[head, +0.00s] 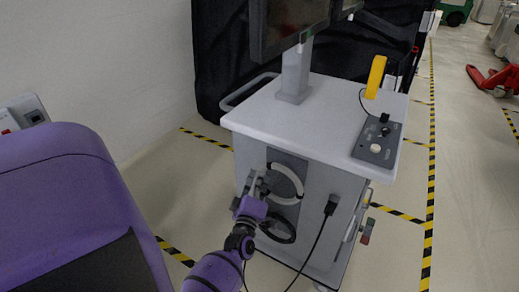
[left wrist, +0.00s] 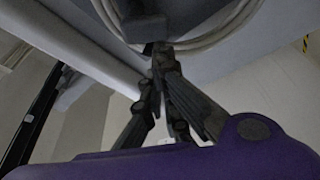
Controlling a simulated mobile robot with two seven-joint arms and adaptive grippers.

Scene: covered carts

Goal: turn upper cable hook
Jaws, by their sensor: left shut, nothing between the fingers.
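The white cable coil (head: 298,184) hangs on the front of the cart, around the upper cable hook. In the left wrist view the hook (left wrist: 145,28) is a dark block with the pale cable coil (left wrist: 218,38) curving around it. My left gripper (head: 257,181) is at the left side of the coil. Its fingers (left wrist: 161,52) are shut and empty, with the tips just below the hook; I cannot tell whether they touch it. In the head view the gripper partly hides the hook area. My right gripper is out of view.
The cart (head: 325,145) carries a monitor (head: 290,25) and a control box (head: 378,143). A black cable coil (head: 279,231) hangs lower on its front, and a black plug with a cable (head: 331,205) is to the right. Open floor lies left of the cart.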

